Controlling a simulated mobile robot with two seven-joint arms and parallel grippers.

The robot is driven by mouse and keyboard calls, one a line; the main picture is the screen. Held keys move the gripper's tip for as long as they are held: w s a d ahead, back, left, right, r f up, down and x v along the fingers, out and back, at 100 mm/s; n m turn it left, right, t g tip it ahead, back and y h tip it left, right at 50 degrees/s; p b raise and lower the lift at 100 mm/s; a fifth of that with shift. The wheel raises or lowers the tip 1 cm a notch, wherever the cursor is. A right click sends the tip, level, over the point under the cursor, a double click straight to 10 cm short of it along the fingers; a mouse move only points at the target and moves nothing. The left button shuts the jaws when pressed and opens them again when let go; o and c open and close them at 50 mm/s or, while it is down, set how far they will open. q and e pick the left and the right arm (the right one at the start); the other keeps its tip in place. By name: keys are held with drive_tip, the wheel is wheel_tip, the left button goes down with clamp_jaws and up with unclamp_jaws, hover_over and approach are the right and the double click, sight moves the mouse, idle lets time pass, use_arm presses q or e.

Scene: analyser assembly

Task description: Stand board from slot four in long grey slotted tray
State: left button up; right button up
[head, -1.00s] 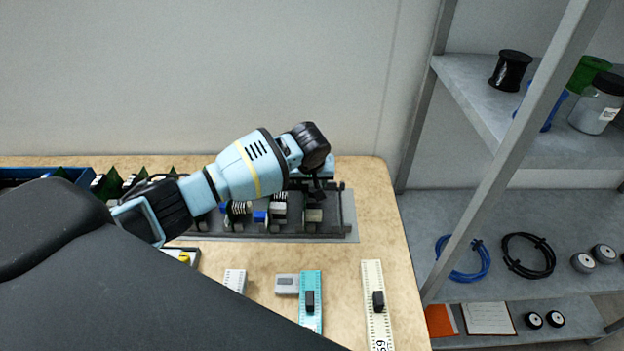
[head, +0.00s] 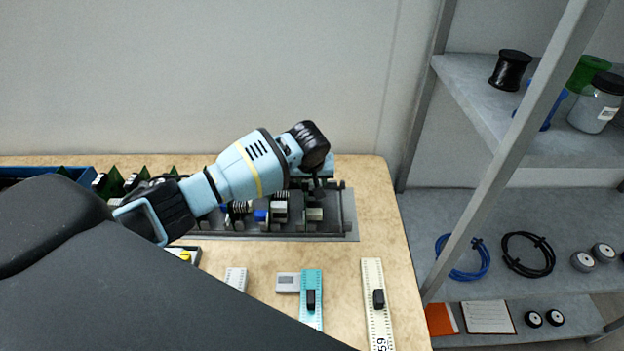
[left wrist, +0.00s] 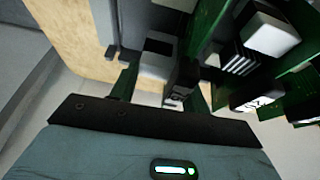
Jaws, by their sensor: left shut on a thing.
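The long grey slotted tray (head: 347,212) lies along the back of the wooden table, with several boards carrying blue, white and black parts standing in it. My left gripper (head: 318,186) is over the tray's right end, pointing down and shut on a board (head: 314,214) there. In the left wrist view, green board edges and a white-and-black component (left wrist: 157,58) are close in front of the gripper. The board's lower edge is hidden, so I cannot tell whether it is seated in a slot. My right gripper is not in view.
A blue container (head: 80,174) with green boards is at the back left, partly behind my arm. A teal strip (head: 312,290), a cream strip (head: 374,300) and a small grey block (head: 287,283) lie in front of the tray. A metal shelf (head: 560,215) stands right of the table.

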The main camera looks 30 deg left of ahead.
use_arm(q)
drive_tip(key=shift+f, duration=0.4)
idle(0.7)
drive_tip(key=o, duration=1.4)
drive_tip(key=shift+r, duration=2)
idle(0.7)
drive_tip(key=shift+r, duration=3.45)
drive_tip(key=shift+f, duration=0.1)
